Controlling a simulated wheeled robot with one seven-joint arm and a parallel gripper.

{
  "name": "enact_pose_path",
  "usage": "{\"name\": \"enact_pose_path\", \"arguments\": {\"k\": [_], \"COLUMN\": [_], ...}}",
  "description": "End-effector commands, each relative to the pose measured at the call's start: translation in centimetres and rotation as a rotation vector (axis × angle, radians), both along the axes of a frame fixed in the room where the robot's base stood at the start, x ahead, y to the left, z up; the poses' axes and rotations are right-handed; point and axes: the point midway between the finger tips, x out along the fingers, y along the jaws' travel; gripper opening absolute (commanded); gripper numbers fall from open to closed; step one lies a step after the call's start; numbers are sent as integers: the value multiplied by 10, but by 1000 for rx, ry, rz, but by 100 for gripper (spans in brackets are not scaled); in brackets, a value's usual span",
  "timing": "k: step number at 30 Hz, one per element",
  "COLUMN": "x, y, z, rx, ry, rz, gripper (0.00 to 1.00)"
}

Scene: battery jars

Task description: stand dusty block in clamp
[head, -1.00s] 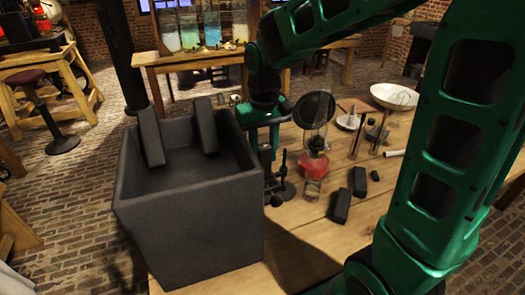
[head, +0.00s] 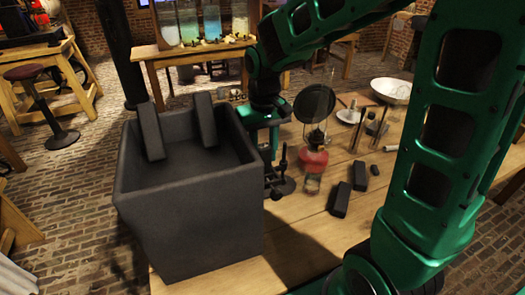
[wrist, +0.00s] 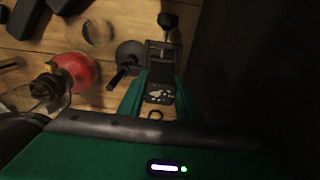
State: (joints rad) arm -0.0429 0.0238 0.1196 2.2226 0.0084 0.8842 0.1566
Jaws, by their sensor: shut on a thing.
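My gripper (wrist: 158,98) is shut on a small dark block with pale dusty specks (wrist: 160,95), seen between its green fingers in the wrist view. In the head view my gripper (head: 268,152) hangs just right of the big dark box, and the block there is too hidden to make out. A small black clamp (head: 283,172) stands on the table beside and below my gripper. In the wrist view the clamp (wrist: 162,50) lies just beyond the fingertips. I cannot tell whether the block touches it.
A large dark open box (head: 190,225) stands left of my gripper, with two dark slabs leaning inside. A red lantern (head: 313,162) stands close on the right. Dark blocks (head: 341,199) lie on the wooden table (head: 300,228), whose front part is clear.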

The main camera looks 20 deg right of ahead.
Motion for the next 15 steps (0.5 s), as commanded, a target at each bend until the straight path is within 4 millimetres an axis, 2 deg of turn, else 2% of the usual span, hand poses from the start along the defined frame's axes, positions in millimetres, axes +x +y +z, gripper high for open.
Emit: {"name": "enact_pose_path", "arguments": {"k": [15], "x": [0], "y": [0], "z": [-11], "rx": [0], "ry": [0], "rz": [0], "gripper": [1]}}
